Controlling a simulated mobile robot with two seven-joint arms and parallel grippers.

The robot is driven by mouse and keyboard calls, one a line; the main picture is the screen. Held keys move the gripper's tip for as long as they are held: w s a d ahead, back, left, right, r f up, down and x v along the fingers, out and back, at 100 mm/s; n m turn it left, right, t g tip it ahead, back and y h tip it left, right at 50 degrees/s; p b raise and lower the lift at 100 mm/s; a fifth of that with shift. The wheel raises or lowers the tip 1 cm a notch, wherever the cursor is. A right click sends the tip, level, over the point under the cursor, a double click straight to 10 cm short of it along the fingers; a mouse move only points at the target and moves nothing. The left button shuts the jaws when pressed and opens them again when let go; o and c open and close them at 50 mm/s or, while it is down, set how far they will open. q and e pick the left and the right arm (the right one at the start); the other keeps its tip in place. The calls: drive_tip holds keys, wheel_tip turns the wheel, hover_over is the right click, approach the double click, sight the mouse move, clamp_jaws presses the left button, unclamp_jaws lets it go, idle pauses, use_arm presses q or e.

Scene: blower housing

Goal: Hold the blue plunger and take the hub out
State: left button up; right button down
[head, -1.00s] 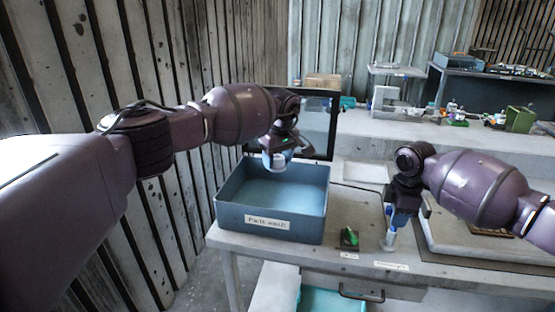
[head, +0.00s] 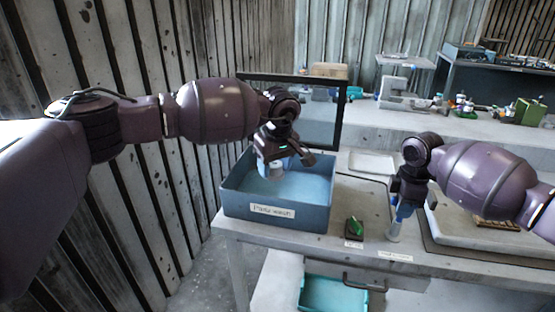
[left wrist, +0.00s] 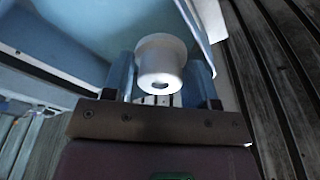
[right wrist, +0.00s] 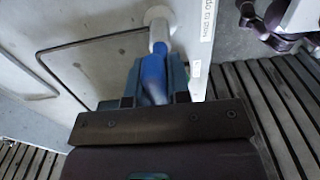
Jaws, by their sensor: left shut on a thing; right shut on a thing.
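My left gripper (head: 279,165) is shut on a white hub (left wrist: 160,62), a stepped round piece with a hole in its end. It holds the hub at the blue-grey bin (head: 274,222) labelled "Parts wash", low over the bluish inside; whether the hub touches the inside is unclear. My right gripper (head: 402,210) is shut on the blue plunger (right wrist: 153,74). The plunger stands roughly upright, with a pale cylindrical piece (right wrist: 158,30) at its lower end on the table. The gripper fingers partly hide the plunger.
A green switch on a dark block (head: 355,228) stands between the bin and the right gripper. A dark frame (head: 340,115) rises behind the bin. A light tray (head: 372,163) lies at the back. A teal container (head: 333,295) sits below the table.

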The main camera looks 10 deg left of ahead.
use_arm(q)
drive_tip(key=s, duration=0.8)
use_arm(e)
drive_tip(key=shift+r, duration=0.1)
idle(0.4)
drive_tip(key=shift+r, duration=2.15)
drive_tip(key=c, duration=1)
unclamp_jaws()
drive_tip(key=shift+r, duration=0.1)
wheel_tip(320, 180, up, 12)
use_arm(q)
drive_tip(key=shift+s, duration=0.1)
